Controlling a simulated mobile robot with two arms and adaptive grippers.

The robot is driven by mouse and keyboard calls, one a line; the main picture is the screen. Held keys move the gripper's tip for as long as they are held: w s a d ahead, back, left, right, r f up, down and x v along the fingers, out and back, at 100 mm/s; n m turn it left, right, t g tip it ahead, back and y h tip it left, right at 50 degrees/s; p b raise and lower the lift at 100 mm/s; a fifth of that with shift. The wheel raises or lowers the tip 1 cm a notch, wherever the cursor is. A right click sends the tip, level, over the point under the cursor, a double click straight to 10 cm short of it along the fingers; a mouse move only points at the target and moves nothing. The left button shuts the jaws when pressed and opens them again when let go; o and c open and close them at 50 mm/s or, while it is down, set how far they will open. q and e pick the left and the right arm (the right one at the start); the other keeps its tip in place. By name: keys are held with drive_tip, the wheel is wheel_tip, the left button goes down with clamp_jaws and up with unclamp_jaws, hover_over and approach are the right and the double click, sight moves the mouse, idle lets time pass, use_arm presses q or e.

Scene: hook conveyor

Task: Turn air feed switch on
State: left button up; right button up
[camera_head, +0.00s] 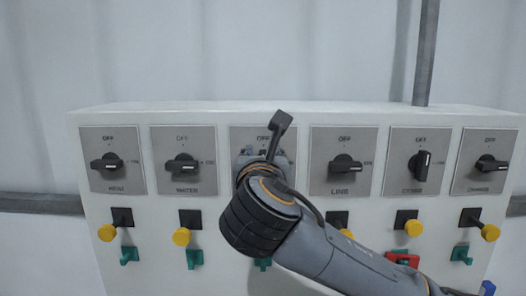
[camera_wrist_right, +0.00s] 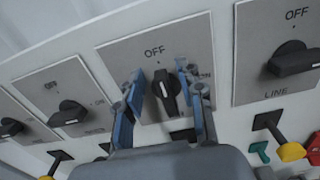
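The third switch from the left has a grey plate (camera_head: 236,135) marked OFF at the top. Its lower label is hidden, so I cannot read whether it says air feed. In the right wrist view its black knob (camera_wrist_right: 165,91) stands nearly upright, its white mark towards OFF; ON is at the right. My right gripper (camera_wrist_right: 160,86) is open, with one blue-grey finger on each side of this knob. A small gap shows at the left finger; I cannot tell whether the right one touches. In the head view my right gripper (camera_head: 265,155) covers the knob. My left gripper is not in view.
The WATER switch (camera_head: 183,165) is at the left and the LINE switch (camera_head: 345,165) at the right, both with sideways knobs. The fifth knob (camera_head: 420,165) is upright. Yellow knobs (camera_head: 181,237) and green levers (camera_head: 194,259) stick out below, close to my right arm.

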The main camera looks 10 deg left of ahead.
drive_tip(key=c, duration=0.7)
clamp_jaws()
use_arm(q)
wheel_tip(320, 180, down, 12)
drive_tip(key=b, duration=1.2)
use_arm(e)
drive_tip(key=shift+w+d+f+m, duration=0.1)
drive_tip(key=shift+d+f+m, duration=0.4)
drive_tip(key=shift+m, duration=2.45)
drive_tip(key=shift+w+d+f+m, duration=0.1)
drive_tip(key=shift+d+f+m, duration=0.4)
drive_tip(key=shift+m, duration=2.5)
drive_tip(key=shift+w+d+f+m, duration=0.1)
drive_tip(key=shift+d+f+m, duration=0.4)
drive_tip(key=shift+m, duration=2.45)
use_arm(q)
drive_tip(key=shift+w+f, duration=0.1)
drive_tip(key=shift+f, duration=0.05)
use_arm(e)
drive_tip(key=o, duration=0.7)
unclamp_jaws()
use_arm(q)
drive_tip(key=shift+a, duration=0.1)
use_arm(e)
drive_tip(key=shift+s, duration=0.1)
